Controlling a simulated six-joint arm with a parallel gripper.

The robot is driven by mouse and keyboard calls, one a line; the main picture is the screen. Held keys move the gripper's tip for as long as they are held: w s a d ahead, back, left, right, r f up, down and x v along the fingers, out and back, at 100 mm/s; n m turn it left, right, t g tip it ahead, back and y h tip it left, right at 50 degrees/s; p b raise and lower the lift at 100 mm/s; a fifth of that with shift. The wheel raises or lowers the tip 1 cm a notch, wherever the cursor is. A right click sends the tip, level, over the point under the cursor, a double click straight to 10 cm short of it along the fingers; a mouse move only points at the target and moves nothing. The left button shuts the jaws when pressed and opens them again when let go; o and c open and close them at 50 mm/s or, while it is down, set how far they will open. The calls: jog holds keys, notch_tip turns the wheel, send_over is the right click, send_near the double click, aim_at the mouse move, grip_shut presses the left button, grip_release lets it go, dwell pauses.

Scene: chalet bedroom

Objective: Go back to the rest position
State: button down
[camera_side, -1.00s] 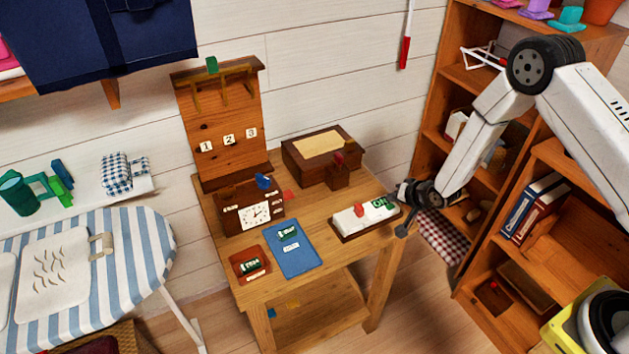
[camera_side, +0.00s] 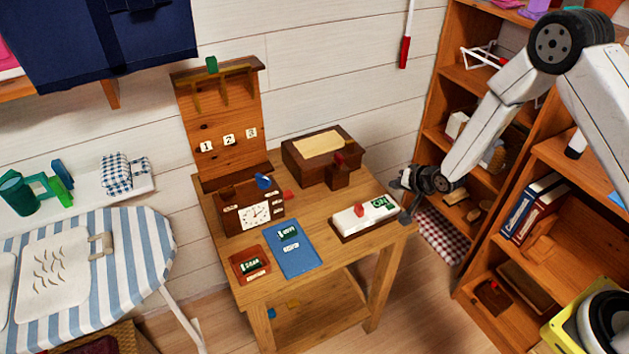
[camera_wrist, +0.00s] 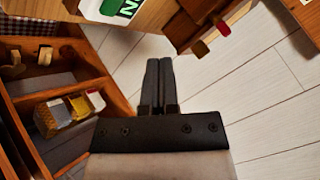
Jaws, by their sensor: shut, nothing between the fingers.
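My gripper (camera_side: 406,200) is at the right edge of the small wooden table (camera_side: 330,255), beside the white block with a green ON label (camera_side: 366,216) and a red piece on it. Its fingers are shut and empty. In the wrist view my gripper (camera_wrist: 158,85) shows its two dark fingers together, with white wall planks behind. Part of the green label (camera_wrist: 115,8) shows at the top of that view. Whether the fingertips touch the table edge cannot be told.
Close on the right stands a wooden shelf unit (camera_side: 545,260) with books (camera_side: 530,207). The table also holds a wooden box (camera_side: 318,157), a clock block (camera_side: 255,214), a blue mat (camera_side: 293,260) and a red tray (camera_side: 250,263). A striped ironing board (camera_side: 130,260) is at left.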

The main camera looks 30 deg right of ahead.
dwell(0.4)
jog(key=s+a+r+n+g, duration=0.1)
jog(key=s+r+n+g, duration=0.2)
jog(key=s+r, duration=0.5)
jog(key=s+r+n+g+h, duration=0.1)
jog(key=s+r+n+g, duration=0.2)
jog(key=s+r, duration=0.5)
jog(key=s+n, duration=0.1)
jog(key=s, duration=0.5)
jog(key=shift+s+a+n+g, duration=0.3)
jog(key=shift+s+a+n, duration=0.1)
jog(key=shift+r, duration=0.1)
